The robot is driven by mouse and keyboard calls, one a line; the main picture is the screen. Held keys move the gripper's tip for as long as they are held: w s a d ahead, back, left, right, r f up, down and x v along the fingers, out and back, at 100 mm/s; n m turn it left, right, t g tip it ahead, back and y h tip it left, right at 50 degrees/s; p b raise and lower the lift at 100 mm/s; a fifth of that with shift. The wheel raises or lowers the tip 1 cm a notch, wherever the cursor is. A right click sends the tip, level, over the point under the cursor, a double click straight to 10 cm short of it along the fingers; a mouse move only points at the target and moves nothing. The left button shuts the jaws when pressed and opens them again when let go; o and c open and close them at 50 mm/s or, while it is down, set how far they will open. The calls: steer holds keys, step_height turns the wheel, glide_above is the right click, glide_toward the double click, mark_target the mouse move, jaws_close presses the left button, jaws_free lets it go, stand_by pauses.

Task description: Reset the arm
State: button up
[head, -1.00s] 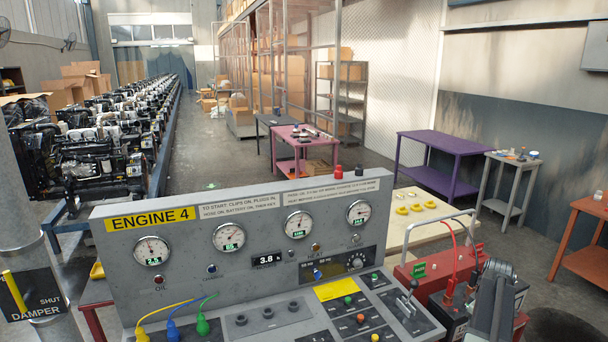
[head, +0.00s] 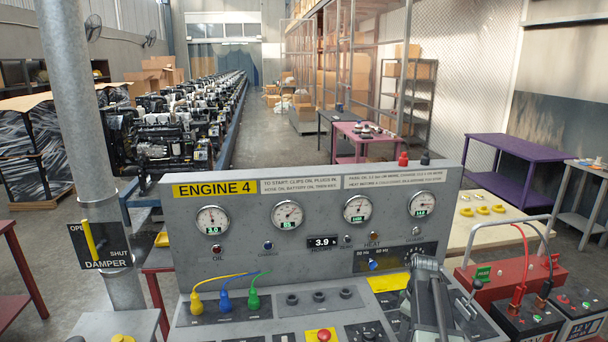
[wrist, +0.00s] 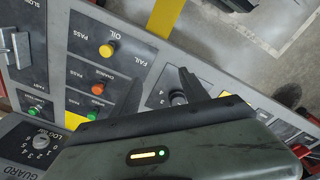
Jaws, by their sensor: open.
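My gripper (wrist: 162,82) is open and empty in the wrist view, its two dark fingers spread above the console's button panel. A small dark knob (wrist: 178,98) shows near the right finger; I cannot tell whether they touch. In the head view my folded arm (head: 428,295) stands in front of the right part of the grey ENGINE 4 console (head: 320,183). The arm hides part of the desk panel, and the fingertips are not clear there.
Yellow, blue and green plugs (head: 253,301) sit at the console's left. A battery (head: 520,325) with red and black clips stands at right. A damper post (head: 85,120) stands at left. The wrist view shows yellow (wrist: 107,50) and orange (wrist: 97,88) buttons.

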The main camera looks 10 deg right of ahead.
steer(key=a+f+b, duration=0.1)
steer(key=a, duration=0.5)
steer(key=s+a+f+b, duration=0.1)
steer(key=a+f, duration=0.1)
steer(key=a, duration=0.5)
steer(key=s+a+f+b, duration=0.1)
steer(key=a, duration=0.6)
steer(key=shift+f, duration=0.35)
steer(key=s+a+m+b, duration=0.1)
steer(key=s+a+m, duration=0.5)
steer(key=m, duration=0.1)
steer(key=shift+s+a+f+m+g, duration=0.15)
steer(key=shift+s+f+m+g, duration=0.25)
steer(key=shift+f, duration=0.05)
